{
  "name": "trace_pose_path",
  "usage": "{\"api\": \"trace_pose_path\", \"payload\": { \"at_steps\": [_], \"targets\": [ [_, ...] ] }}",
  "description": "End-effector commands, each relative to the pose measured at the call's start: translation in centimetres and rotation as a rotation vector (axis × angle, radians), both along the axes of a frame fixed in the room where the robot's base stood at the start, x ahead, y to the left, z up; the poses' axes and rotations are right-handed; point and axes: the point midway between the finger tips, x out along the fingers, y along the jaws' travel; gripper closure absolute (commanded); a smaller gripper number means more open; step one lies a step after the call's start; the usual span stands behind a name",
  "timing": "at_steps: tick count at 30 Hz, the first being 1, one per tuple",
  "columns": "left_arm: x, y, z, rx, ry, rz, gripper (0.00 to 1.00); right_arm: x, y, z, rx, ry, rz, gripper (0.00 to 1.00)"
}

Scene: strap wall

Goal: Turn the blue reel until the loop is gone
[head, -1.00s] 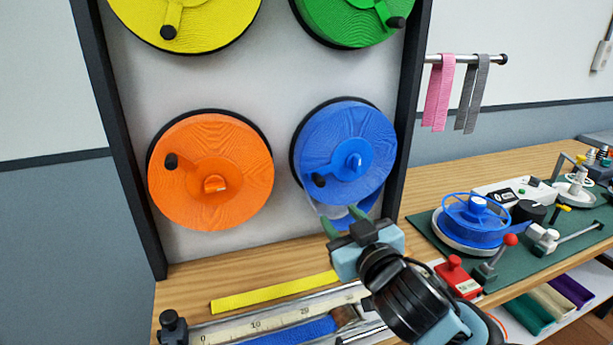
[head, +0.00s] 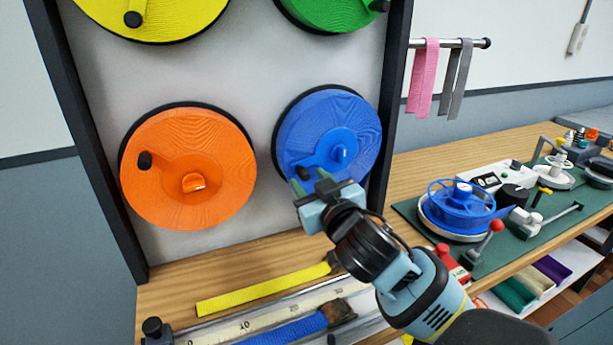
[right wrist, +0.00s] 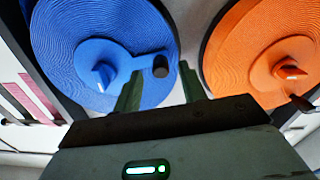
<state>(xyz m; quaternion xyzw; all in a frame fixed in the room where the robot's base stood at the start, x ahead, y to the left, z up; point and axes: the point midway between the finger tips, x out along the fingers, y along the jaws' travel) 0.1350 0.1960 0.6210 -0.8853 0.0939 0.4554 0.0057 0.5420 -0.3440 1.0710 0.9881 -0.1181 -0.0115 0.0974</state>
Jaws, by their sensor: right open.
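The blue reel (head: 347,110) is on the upright panel, lower right, with a short crank arm and a dark knob (head: 304,173) at its lower left. My right gripper (head: 311,182) is open in front of the reel's lower edge, its green fingertips close to the knob. In the right wrist view the knob (right wrist: 160,66) shows between the lines of the two fingers, near their tips; I cannot tell whether they touch it. My gripper and wrist hide the area below the reel, so no strap loop shows now. My left gripper is not in view.
An orange reel (head: 190,170) sits left of the blue one, with yellow (head: 165,15) and green (head: 335,12) reels above. The panel's dark right post (head: 393,100) is close by. Below lie a yellow strap (head: 262,288) and a ruler track (head: 265,318). A bench with equipment is at right.

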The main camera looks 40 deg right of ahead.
Motion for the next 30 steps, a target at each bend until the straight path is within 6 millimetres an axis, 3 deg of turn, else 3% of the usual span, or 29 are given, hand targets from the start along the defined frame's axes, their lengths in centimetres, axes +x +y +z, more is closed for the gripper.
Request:
{"api": "trace_pose_path", "payload": {
  "at_steps": [7,18,27,30],
  "targets": [
    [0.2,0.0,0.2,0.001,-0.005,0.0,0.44,2.0,-0.5,0.0,0.0,0.0,0.0,0.59],
    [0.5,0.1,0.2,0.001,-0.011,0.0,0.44,2.4,-0.5,0.0,0.0,0.0,0.001,0.59],
    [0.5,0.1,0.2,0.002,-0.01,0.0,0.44,2.4,-0.5,0.0,0.0,0.0,0.001,0.98],
    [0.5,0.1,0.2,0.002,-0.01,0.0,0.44,2.4,-0.6,0.0,0.0,0.0,0.0,1.0]
  ]
}}
